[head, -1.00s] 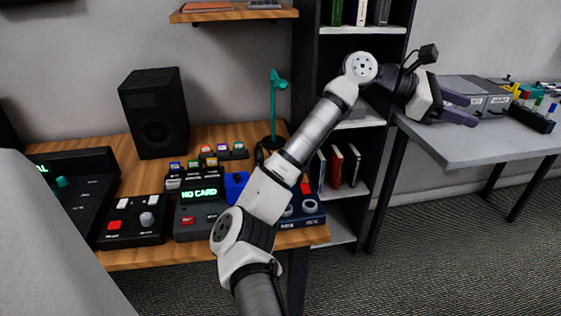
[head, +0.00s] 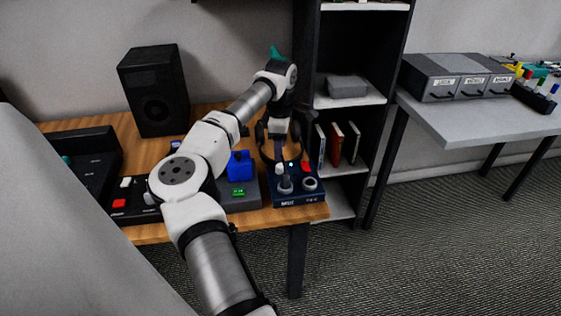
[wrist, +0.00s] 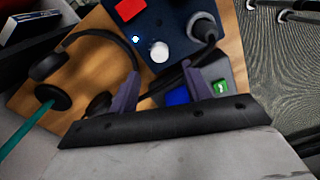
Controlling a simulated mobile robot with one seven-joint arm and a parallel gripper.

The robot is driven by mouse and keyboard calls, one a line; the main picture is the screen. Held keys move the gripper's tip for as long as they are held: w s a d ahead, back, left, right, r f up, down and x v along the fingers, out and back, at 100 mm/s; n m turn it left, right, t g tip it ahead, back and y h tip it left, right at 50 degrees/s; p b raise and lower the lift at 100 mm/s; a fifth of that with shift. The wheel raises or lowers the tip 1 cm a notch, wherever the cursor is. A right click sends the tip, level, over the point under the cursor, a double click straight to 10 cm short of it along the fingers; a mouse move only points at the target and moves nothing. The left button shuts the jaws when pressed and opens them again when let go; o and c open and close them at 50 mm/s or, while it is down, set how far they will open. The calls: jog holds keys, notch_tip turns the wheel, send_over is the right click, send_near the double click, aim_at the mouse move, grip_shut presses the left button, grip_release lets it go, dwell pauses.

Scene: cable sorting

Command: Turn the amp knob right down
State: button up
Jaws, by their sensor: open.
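A navy box (head: 297,198) with knobs sits at the right front of the desk. It carries a red button (head: 305,166) and two round grey knobs, one at its left (head: 285,185) and one at its right (head: 310,184). The wrist view shows a white knob (wrist: 159,52), a lit dot and a dark, grey-ringed knob (wrist: 203,27). I cannot read the labels well enough to tell which knob is the amp's. My gripper (head: 281,160) points down over the box's back left. Its purple fingers are apart and empty (wrist: 160,82), near the white knob.
Black headphones (wrist: 95,62) hang or lie close beside my gripper, near the teal lamp (wrist: 22,138). A blue block (head: 240,166) sits left of the box on a grey unit. A black speaker (head: 154,90) stands behind. The dark shelf (head: 350,103) borders the desk's right.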

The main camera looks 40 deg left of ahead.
aim_at(280, 165)
notch_tip(280, 165, down, 7)
jog(key=shift+r+p, duration=0.15)
jog(key=shift+p, duration=0.3)
jog(key=c, duration=1)
